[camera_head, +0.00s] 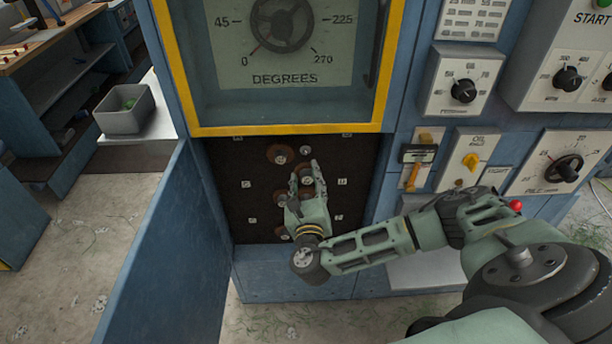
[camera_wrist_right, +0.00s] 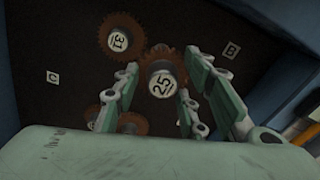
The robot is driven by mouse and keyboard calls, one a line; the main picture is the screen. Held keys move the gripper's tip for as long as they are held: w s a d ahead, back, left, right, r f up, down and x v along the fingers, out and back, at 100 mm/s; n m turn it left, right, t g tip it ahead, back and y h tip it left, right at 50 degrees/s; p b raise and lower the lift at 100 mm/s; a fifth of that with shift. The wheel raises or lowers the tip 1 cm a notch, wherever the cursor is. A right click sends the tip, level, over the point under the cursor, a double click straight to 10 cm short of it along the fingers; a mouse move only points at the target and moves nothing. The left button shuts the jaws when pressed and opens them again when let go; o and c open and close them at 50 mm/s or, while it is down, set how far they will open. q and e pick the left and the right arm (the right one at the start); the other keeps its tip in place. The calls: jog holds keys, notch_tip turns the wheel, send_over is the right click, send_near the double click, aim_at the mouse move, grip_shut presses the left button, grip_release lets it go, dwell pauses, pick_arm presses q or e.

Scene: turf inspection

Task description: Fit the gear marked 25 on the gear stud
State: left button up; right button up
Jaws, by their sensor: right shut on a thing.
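The gear marked 25 (camera_wrist_right: 162,85), brown with a white-faced hub, sits between the fingers of my right gripper (camera_wrist_right: 166,78). These fingers are shut on it. In the head view my right gripper (camera_head: 308,178) reaches into the open recess, in front of the dark panel (camera_head: 235,215). The gear marked 31 (camera_wrist_right: 117,41) is on the panel beside the held gear; their toothed rims look touching or overlapping. Another brown gear (camera_wrist_right: 132,122) shows lower down, partly behind a finger. The stud behind gear 25 is hidden, so I cannot tell whether the gear is around it.
A blue door (camera_head: 170,255) stands open at the recess's left. Above is a yellow-framed window (camera_head: 285,130) with a degree dial. Switches and knobs, including a yellow OIL switch (camera_head: 471,161), line the right. A grey bin (camera_head: 124,118) stands far left.

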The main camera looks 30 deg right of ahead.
aim_at(305, 170)
jog(key=shift+m, duration=0.3)
jog(key=shift+w+d, duration=0.2)
jog(key=shift+w, duration=0.1)
jog(key=x, duration=0.3)
jog(key=shift+w+b, duration=0.1)
jog(key=shift+b, duration=0.3)
jog(key=shift+w+d, duration=0.35)
jog(key=shift+w, duration=0.2)
jog(key=shift+w+d, duration=0.15)
jog(key=shift+w, duration=0.15)
pick_arm(q)
jog(key=shift+s+a+f, duration=0.3)
jog(key=shift+s+f, duration=0.35)
jog(key=shift+s, duration=0.25)
jog(key=shift+w, duration=0.2)
jog(key=shift+w, duration=0.1)
pick_arm(e)
jog(key=shift+w+d, duration=0.1)
